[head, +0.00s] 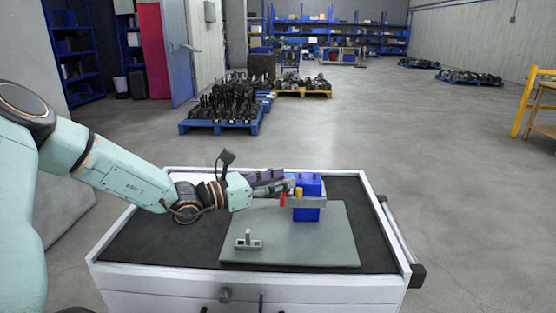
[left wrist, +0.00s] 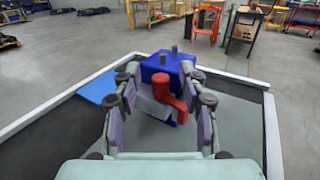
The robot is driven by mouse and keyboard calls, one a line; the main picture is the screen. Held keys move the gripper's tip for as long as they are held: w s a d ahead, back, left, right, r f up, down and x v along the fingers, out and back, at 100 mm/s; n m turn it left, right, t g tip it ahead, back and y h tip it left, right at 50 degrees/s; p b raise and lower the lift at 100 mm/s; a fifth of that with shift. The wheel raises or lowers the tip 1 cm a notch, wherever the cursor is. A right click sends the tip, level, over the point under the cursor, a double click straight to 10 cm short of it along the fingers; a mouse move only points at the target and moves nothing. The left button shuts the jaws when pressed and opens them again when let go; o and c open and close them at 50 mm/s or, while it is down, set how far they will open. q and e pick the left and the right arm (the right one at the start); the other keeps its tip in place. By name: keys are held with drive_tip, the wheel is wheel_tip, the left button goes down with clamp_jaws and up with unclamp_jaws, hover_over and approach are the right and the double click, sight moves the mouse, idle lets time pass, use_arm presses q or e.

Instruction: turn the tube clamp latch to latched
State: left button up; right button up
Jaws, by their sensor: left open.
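The tube clamp is a blue block (head: 308,186) with a grey band (head: 313,201), standing on a grey plate (head: 300,245). Its red latch (head: 283,200) is on the side facing my left gripper, and a small yellow part (head: 299,192) shows beside it. My left gripper (head: 285,184) reaches in from the left, close to the clamp. In the left wrist view the red latch (left wrist: 172,88) is a bent lever lying between the two open fingers, with the blue block (left wrist: 165,66) behind it. I see a gap on both sides of the latch; contact is not clear. My right gripper is not in view.
A small grey fixture with an upright pin (head: 248,241) stands on the plate's front left. Loaded pallets (head: 222,115) stand on the floor well behind.

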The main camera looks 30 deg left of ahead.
use_arm(q)
wheel_tip(320, 180, up, 9)
idle(0.6)
drive_tip(key=shift+f, duration=0.1)
drive_tip(key=s+a+f+m+g+h+b, duration=0.3)
drive_tip(key=a+f+m+g+h+b, duration=0.4)
drive_tip(key=f, duration=0.3)
drive_tip(key=b+x, duration=0.3)
drive_tip(key=x, duration=0.4)
drive_tip(key=shift+w+n, duration=0.15)
drive_tip(key=shift+n, duration=0.25)
drive_tip(key=shift+r, duration=0.15)
clamp_jaws()
drive_tip(key=shift+t, duration=0.4)
